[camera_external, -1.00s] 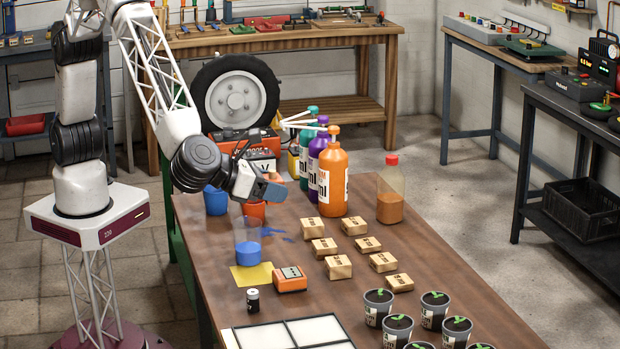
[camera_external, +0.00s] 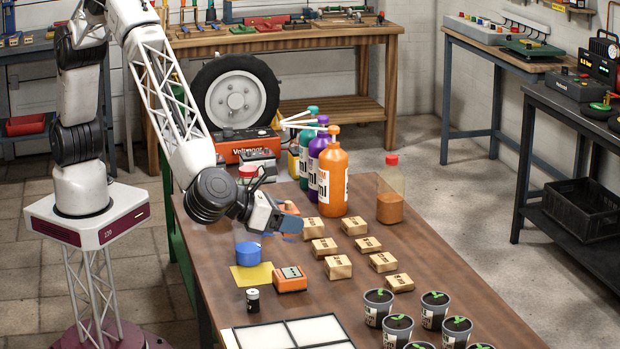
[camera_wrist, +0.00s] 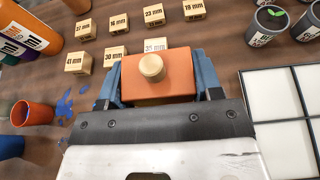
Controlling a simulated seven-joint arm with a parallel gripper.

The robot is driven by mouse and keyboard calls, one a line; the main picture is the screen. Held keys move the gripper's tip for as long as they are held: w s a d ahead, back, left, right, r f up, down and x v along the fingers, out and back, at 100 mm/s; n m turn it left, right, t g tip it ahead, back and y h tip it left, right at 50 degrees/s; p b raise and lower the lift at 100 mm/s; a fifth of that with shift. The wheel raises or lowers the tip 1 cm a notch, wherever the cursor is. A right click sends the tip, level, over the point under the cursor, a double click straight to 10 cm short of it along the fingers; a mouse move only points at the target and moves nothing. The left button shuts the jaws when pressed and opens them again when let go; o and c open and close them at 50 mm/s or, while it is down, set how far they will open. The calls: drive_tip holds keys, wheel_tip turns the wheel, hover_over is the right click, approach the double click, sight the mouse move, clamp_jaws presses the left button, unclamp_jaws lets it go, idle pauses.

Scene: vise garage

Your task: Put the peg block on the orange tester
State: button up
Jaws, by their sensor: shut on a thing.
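My gripper (camera_external: 288,222) is shut on the peg block, an orange block with a round wooden peg on top. In the wrist view the peg block (camera_wrist: 158,90) sits between the blue fingers (camera_wrist: 157,76). In the external view only a small orange part of the peg block (camera_external: 288,207) shows. It is held above the table, with the peg facing the wrist camera. The orange tester (camera_external: 291,279), a small box with a display on top, sits on the table nearer the external camera, below the gripper in the picture. The tester cannot be seen in the wrist view.
Several labelled wooden blocks (camera_external: 338,266) stand right of the tester. A blue container (camera_external: 248,254), yellow sheet (camera_external: 252,274) and small battery-like cylinder (camera_external: 252,300) are left of it. A white tray (camera_external: 288,334) and plant pots (camera_external: 398,328) are nearer. Tall bottles (camera_external: 333,180) stand behind.

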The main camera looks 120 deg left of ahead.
hover_over(290, 273)
drive_tip(key=shift+s+f, duration=0.1)
drive_tip(key=shift+f, duration=3)
drive_tip(key=shift+f, duration=0.1)
drive_tip(key=shift+f, duration=1.75)
drive_tip(key=shift+f, duration=0.1)
drive_tip(key=o, duration=0.9)
drive_tip(key=shift+o, duration=0.2)
